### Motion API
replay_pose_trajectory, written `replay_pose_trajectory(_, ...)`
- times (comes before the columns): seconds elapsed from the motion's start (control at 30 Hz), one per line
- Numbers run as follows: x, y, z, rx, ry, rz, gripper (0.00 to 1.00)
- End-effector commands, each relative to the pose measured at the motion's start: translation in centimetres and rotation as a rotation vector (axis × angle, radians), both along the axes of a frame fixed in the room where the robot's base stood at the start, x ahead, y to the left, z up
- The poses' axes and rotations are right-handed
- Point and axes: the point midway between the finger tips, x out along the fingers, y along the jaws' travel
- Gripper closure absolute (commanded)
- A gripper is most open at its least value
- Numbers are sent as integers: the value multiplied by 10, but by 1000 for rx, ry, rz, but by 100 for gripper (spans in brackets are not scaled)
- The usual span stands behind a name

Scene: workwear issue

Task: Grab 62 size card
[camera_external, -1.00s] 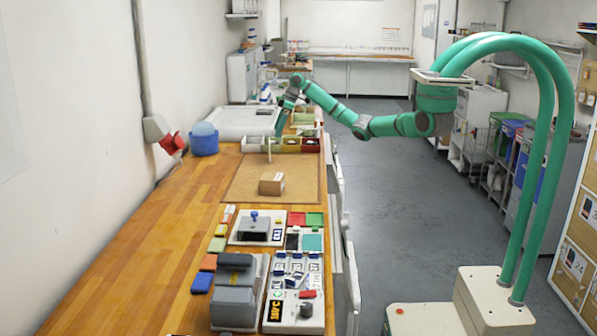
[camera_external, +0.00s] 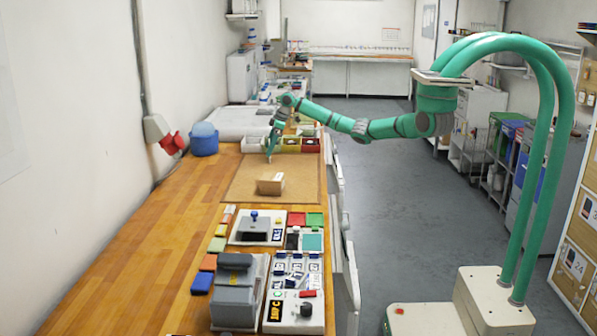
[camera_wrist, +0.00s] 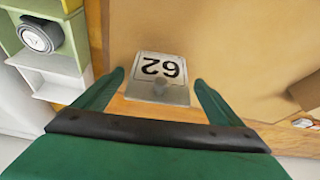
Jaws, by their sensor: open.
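The 62 size card (camera_wrist: 160,70) is a white card with black digits, upside down in the wrist view, with a grey knob or post at its lower edge. It lies ahead of my gripper (camera_wrist: 162,82), whose two green fingers are open and spread to either side of it. I cannot tell how far the card is below the fingertips. In the external view my gripper (camera_external: 269,156) points down at the far part of the brown mat (camera_external: 240,185), by the row of small bins. The card cannot be made out there.
A blue tub (camera_external: 204,139) is at the left. Devices and coloured blocks fill the near bench; the wood at the left is clear.

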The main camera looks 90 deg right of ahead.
Motion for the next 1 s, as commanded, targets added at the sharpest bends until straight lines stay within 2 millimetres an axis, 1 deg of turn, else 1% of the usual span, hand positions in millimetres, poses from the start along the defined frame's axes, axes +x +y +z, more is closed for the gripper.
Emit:
replay_pose_trajectory(0.17,0,-2,0,0,0,-2,9)
replay_pose_trajectory(0.2,0,-2,0,0,0,-2,19)
replay_pose_trajectory(0.27,0,-2,0,0,0,-3,33)
replay_pose_trajectory(0.3,0,-2,0,0,0,-3,43)
replay_pose_trajectory(0.37,0,-2,0,0,0,-2,57)
replay_pose_trajectory(0.4,0,-2,0,0,0,-2,60)
replay_pose_trajectory(0.63,0,-1,1,-1,0,-1,60)
replay_pose_trajectory(0.77,0,-1,4,0,0,-1,60)
replay_pose_trajectory(0.87,0,-1,11,0,-1,0,60)
replay_pose_trajectory(1.0,0,0,27,0,-1,0,60)
